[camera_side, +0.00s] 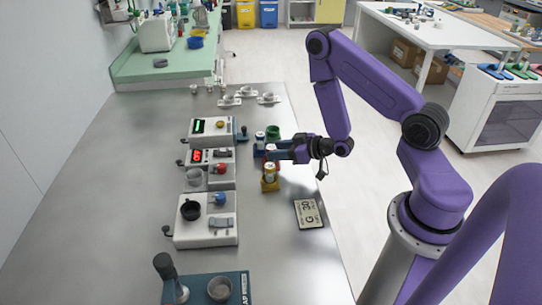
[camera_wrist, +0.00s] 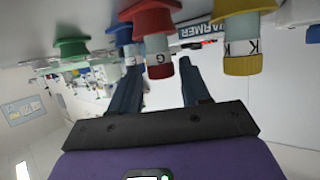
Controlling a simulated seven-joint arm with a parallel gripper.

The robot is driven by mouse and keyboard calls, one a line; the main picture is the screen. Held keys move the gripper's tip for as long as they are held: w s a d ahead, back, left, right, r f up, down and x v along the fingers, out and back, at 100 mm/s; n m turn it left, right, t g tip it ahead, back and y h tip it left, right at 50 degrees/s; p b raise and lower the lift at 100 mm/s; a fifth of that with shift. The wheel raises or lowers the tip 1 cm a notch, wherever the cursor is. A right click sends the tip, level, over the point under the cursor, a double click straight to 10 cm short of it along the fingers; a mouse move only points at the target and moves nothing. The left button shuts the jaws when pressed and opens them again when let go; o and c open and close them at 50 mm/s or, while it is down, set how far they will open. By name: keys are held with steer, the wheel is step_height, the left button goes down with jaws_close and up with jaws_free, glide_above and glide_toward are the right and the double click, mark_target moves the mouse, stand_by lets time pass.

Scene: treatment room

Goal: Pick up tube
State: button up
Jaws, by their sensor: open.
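A tube with a red cap and a label marked G (camera_wrist: 157,48) stands in a red base in the wrist view, which is upside down. My gripper (camera_wrist: 160,68) is open, with one finger on each side of this tube's cap; I cannot tell if they touch it. In the side view my gripper (camera_side: 271,150) reaches left, low over the table, and mostly hides that tube. A yellow-capped tube marked K (camera_wrist: 242,48) stands beside it, also seen in the side view (camera_side: 270,172). A blue tube (camera_side: 259,141) and a green one (camera_side: 273,132) stand behind.
A card (camera_side: 308,213) lies to the front right. A blue-green stand (camera_side: 235,283) is at the front.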

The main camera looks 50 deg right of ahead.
steer(key=shift+x, duration=2.65)
steer(key=c, duration=0.7)
steer(key=shift+r, duration=0.2)
